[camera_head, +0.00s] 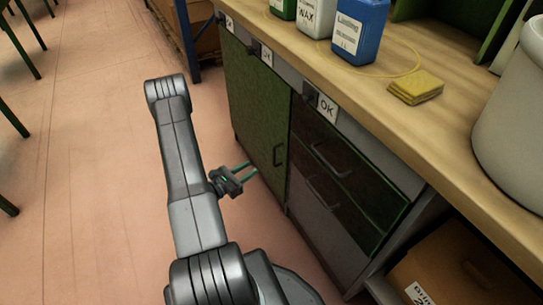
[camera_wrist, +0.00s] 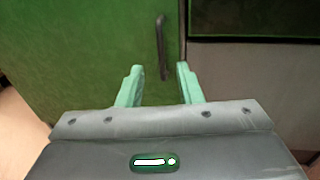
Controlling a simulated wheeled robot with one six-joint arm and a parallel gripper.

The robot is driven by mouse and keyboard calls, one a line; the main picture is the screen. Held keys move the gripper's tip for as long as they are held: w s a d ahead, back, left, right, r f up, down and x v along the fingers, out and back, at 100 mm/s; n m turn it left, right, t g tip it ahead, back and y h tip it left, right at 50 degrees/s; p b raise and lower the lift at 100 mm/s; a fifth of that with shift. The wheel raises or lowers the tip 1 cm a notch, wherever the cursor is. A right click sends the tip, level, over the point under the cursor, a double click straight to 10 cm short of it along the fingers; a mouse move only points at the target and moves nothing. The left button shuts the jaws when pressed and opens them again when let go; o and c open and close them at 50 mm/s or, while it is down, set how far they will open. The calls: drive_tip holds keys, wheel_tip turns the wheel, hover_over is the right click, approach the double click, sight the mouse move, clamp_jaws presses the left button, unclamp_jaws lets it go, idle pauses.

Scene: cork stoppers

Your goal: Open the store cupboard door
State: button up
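The store cupboard door (camera_head: 258,112) is a green panel below the workbench, and it looks shut. It also fills the left and middle of the wrist view (camera_wrist: 70,50). Its dark upright handle (camera_head: 278,156) is near its right edge; in the wrist view the handle (camera_wrist: 161,47) stands just beyond and between my fingertips. My gripper (camera_head: 249,170) is open and empty, in front of the door and to the left of the handle in the head view. In the wrist view my gripper (camera_wrist: 160,75) shows two green fingers spread apart, seemingly not touching the handle.
Dark drawers (camera_head: 345,175) with a bar handle are right of the door. The wooden worktop (camera_head: 390,110) above holds a blue bottle (camera_head: 359,30), a yellow sponge (camera_head: 416,87) and a large pale pot (camera_head: 515,120). A cardboard box (camera_head: 450,265) sits at lower right.

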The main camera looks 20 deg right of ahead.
drive_tip(key=b+x, duration=0.1)
drive_tip(key=x, duration=1)
drive_tip(key=shift+b, duration=0.3)
clamp_jaws()
